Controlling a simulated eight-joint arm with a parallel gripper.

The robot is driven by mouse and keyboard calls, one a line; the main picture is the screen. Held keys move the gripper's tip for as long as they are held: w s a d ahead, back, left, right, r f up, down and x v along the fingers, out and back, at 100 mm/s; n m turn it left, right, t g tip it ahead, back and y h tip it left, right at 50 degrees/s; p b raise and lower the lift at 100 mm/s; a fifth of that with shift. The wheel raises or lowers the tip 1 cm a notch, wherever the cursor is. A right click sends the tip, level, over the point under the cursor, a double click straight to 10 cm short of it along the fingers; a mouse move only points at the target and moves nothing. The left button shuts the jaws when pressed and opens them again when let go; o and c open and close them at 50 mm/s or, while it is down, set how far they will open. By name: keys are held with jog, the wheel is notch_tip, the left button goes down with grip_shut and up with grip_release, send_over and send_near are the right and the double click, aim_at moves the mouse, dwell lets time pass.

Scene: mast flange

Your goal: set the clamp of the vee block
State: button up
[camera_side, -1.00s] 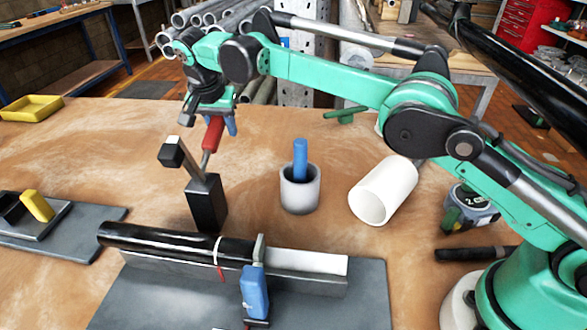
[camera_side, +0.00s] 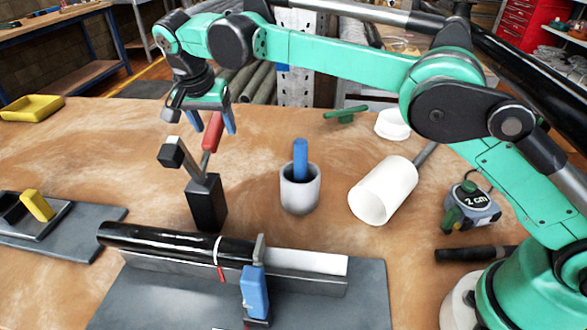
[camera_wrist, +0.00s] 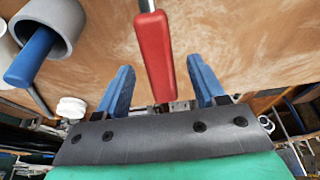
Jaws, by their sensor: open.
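The lever clamp has a red handle (camera_side: 212,131), a black post (camera_side: 207,203) and an arm with a black-and-white block end (camera_side: 171,153). The arm is raised and the handle stands up, tilted slightly right. The post stands behind the vee block (camera_side: 305,275), which carries a glossy black bar (camera_side: 170,243). My gripper (camera_side: 212,126) is open at the upper part of the handle. In the wrist view the red handle (camera_wrist: 155,55) lies between the blue fingers of my gripper (camera_wrist: 160,75), with gaps on both sides.
A grey cup (camera_side: 299,192) holding a blue rod and a white tube (camera_side: 383,192) are to the right. A blue-handled piece (camera_side: 255,292) stands at the vee block's front. A tape measure (camera_side: 470,207) lies near my base. A yellow block (camera_side: 37,206) sits on a fixture at left.

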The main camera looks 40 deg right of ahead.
aim_at(172, 141)
jog(key=s+a, duration=0.6)
jog(key=shift+s+a, duration=0.3)
jog(key=shift+a, duration=0.1)
jog(key=shift+s+a+v, duration=0.1)
jog(key=shift+s+v, duration=0.05)
jog(key=shift+v, duration=0.9)
jog(key=shift+s+a+v, duration=0.1)
jog(key=shift+a+v, duration=0.05)
jog(key=shift+v, duration=0.9)
jog(key=shift+s+a+v, duration=0.1)
jog(key=shift+s+v, duration=0.05)
jog(key=shift+v, duration=0.95)
jog(key=shift+f, duration=0.2)
